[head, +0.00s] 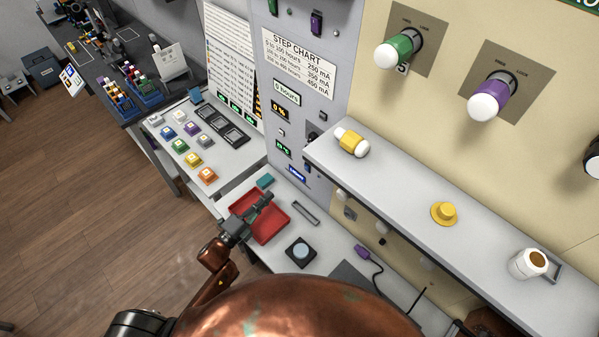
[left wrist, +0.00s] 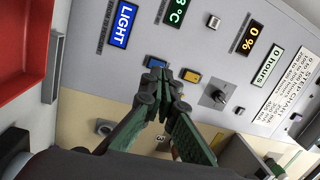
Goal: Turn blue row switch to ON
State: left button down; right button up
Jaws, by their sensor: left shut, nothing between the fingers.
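The blue switch (left wrist: 156,62) is a small blue block on the grey panel, in the row of the blue LIGHT label (left wrist: 123,25). In the left wrist view my left gripper (left wrist: 157,75) is shut and empty, its tips appearing right at the blue switch and covering part of it. I cannot tell whether they touch it, nor its setting. In the head view the left gripper (head: 267,197) is over the red tray, and the LIGHT label (head: 297,175) is on the panel beyond. My right gripper is not in view.
A yellow switch (left wrist: 192,76) and a black knob (left wrist: 215,95) sit close by on the panel. The red tray (head: 279,213) lies on the white counter below. A shelf (head: 400,190) with a yellow-white jar (head: 352,142) juts out at the right.

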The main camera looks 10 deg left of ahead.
pick_arm(q)
jog(key=d+r+m+h, duration=0.1)
jog(key=d+m+h, duration=0.1)
jog(key=p, duration=0.3)
send_near(306, 167)
jog(key=x, duration=0.7)
jog(key=shift+a+r, duration=0.1)
